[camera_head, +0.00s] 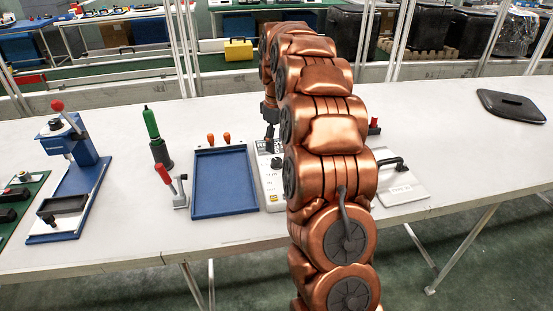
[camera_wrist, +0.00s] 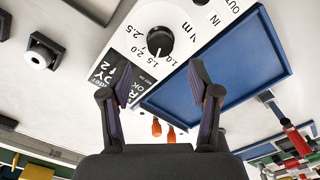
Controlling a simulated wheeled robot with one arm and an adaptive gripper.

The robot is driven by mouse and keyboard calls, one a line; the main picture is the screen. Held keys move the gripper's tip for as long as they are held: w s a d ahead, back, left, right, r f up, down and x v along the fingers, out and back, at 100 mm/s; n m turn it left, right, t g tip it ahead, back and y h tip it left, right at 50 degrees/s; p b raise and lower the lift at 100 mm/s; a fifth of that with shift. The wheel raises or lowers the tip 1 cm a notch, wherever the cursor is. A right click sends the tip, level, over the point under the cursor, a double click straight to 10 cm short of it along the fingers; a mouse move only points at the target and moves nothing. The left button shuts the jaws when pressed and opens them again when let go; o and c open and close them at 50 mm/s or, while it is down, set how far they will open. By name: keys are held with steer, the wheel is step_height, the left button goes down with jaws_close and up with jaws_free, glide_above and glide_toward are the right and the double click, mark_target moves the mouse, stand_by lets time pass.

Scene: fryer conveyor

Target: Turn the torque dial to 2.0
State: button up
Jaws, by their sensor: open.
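The torque dial (camera_wrist: 160,40) is a round black knob on a white panel (camera_wrist: 190,18) printed with numbers including 1.5, 2.0 and 2.5. In the head view the panel (camera_head: 273,193) lies on the table, partly hidden by my arm, and the dial (camera_head: 276,163) shows as a small dark knob. My gripper (camera_wrist: 158,85) is open and empty, its two fingers spread with a gap between them. The dial appears beyond the fingertips, between their lines, and apart from them. In the head view the gripper (camera_head: 269,128) is above the panel's far end.
A blue tray (camera_head: 194,210) with two orange-tipped levers lies left of the panel. A red-handled toggle clamp (camera_head: 179,201), a green-handled tool (camera_head: 157,145) and a blue press (camera_head: 90,170) stand further left. A black flat lid (camera_head: 510,105) lies far right, with clear tabletop around it.

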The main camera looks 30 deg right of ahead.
mark_target(277, 160)
steer(key=shift+f+p, duration=0.7)
steer(key=shift+f, duration=2.85)
steer(key=c, duration=1.2)
